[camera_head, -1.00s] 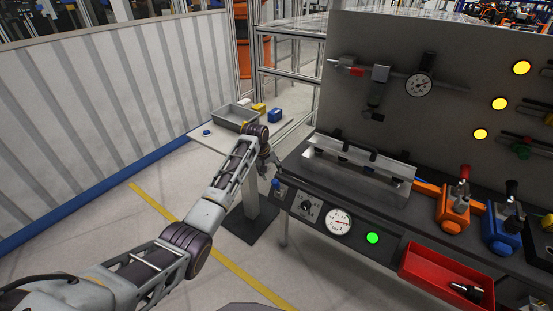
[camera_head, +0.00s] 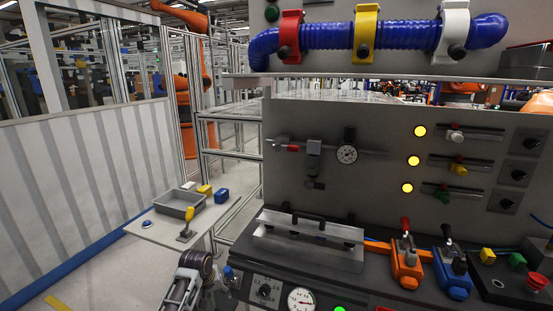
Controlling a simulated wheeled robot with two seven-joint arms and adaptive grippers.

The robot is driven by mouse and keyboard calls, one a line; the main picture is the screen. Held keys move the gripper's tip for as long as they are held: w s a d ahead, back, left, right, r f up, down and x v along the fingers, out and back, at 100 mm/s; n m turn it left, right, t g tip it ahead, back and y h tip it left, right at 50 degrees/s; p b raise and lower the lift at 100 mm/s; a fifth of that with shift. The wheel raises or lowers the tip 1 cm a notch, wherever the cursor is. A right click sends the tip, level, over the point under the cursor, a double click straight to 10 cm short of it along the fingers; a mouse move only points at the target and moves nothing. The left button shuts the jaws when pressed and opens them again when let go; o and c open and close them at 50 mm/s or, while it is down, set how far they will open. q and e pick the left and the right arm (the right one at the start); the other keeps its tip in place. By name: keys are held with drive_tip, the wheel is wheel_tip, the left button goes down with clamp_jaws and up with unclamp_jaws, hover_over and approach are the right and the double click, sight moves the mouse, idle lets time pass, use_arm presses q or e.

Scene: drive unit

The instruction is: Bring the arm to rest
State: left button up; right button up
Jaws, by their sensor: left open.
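My left arm comes in at the bottom, left of the middle, with its dark ringed wrist in view. My left gripper (camera_head: 219,286) is small and partly cut off at the lower edge, beside the left end of the console (camera_head: 375,285). It is open, and I see nothing held in it. My right gripper is not in view.
A side table (camera_head: 143,232) behind the wrist bears a grey tray (camera_head: 180,203), a yellow-handled tool (camera_head: 187,228) and small blocks. The console carries a metal bar fixture (camera_head: 308,240), a gauge (camera_head: 301,299), an orange valve (camera_head: 405,262) and a blue valve (camera_head: 452,272).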

use_arm(q)
drive_tip(key=s+a+r+m+y, duration=0.1)
drive_tip(key=s+m, duration=0.2)
drive_tip(key=s, duration=1.3)
drive_tip(key=s+a+r+m, duration=0.1)
drive_tip(key=s+r+m, duration=0.15)
drive_tip(key=s, duration=1.35)
wheel_tip(320, 180, down, 34)
drive_tip(key=s+g, duration=0.1)
drive_tip(key=s, duration=0.1)
drive_tip(key=s+a+f, duration=0.2)
drive_tip(key=s+f, duration=0.7)
drive_tip(key=s, duration=0.2)
drive_tip(key=s+a+f+g, duration=0.1)
drive_tip(key=s+f, duration=0.9)
drive_tip(key=s, duration=0.1)
drive_tip(key=shift+s+a+f+m, duration=0.3)
drive_tip(key=shift+a+m, duration=0.05)
drive_tip(key=shift+m, duration=0.1)
